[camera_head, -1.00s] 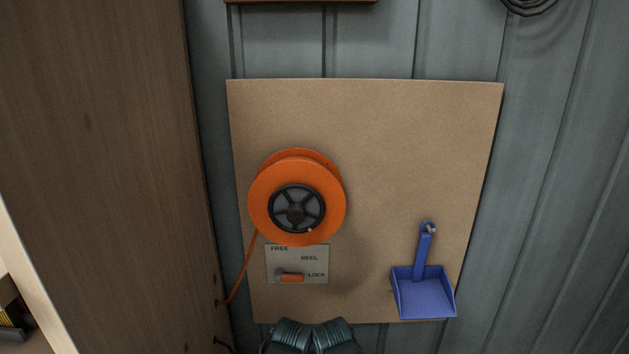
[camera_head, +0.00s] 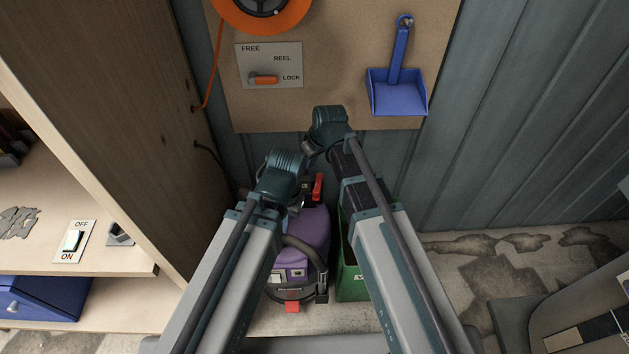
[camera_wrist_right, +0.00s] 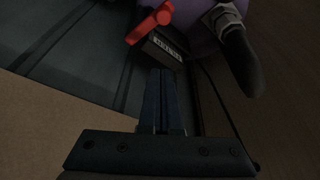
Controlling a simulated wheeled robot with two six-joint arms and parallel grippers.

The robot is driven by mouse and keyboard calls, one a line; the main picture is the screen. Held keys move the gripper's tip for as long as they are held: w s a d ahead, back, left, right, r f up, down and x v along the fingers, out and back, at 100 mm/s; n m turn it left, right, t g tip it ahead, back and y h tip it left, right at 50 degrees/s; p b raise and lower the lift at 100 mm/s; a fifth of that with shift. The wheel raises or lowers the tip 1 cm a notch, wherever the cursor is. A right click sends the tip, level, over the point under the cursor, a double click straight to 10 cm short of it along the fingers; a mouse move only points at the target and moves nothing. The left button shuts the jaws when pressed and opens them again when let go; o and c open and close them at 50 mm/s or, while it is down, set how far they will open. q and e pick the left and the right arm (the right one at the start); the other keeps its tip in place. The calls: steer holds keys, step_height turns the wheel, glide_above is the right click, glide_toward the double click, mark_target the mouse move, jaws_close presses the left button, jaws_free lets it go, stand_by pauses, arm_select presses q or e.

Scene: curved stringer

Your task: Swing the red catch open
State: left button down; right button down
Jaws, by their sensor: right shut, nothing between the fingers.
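The red catch (camera_head: 318,187) stands up at the back of a purple vacuum cleaner (camera_head: 312,232), between my two arms in the head view. In the right wrist view the red catch (camera_wrist_right: 150,25) lies slanted at the top, beside a dark box with a small label. My right gripper (camera_wrist_right: 163,73) is shut and empty, its fingers pointing toward the catch with a gap between them. In the head view my right wrist hides most of that gripper. My left wrist is left of the catch, and its jaws are hidden.
The purple vacuum has a dark hose (camera_head: 305,250) and a red front piece (camera_head: 292,307). A green bin (camera_head: 350,280) stands close on its right. A wooden cabinet side (camera_head: 120,120) rises at left. The board (camera_head: 330,60) behind holds a lever plate (camera_head: 285,62) and blue dustpan (camera_head: 397,92).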

mark_target(318, 184)
steer(key=b+x, duration=1)
steer(key=s+d, duration=0.1)
steer(key=s+d+p, duration=0.1)
steer(key=s, duration=0.1)
steer(key=shift+s+d, duration=0.2)
